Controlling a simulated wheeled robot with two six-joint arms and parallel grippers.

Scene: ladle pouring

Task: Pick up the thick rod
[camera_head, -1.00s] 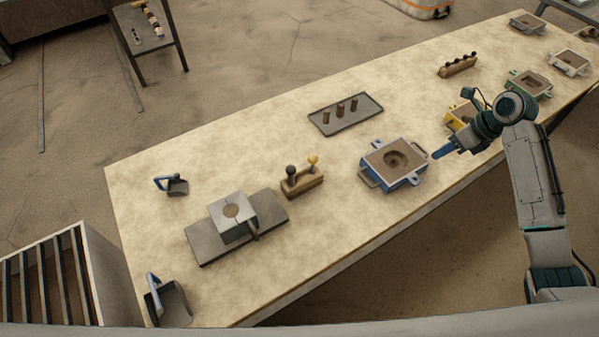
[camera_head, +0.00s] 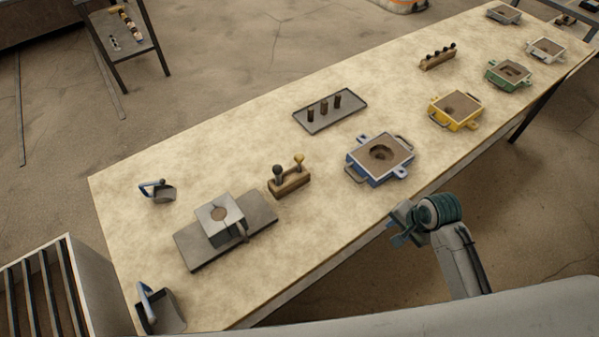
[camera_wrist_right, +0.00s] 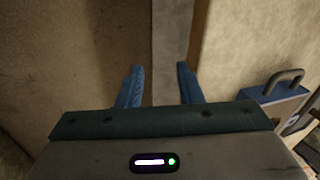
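My right gripper (camera_head: 402,226) is open and empty at the table's front edge, near the blue-framed box. In the right wrist view its two blue fingers (camera_wrist_right: 159,84) are apart with nothing between them. Which of these is the thick rod I cannot tell. My left gripper is not in view.
The blue-framed sand box (camera_head: 368,173) stands near my right gripper; it also shows in the wrist view (camera_wrist_right: 270,110). A yellow box (camera_head: 458,122) and green box (camera_head: 493,80) lie beyond. A metal block (camera_head: 213,226) and blue-handled scoops (camera_head: 163,193) are at left.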

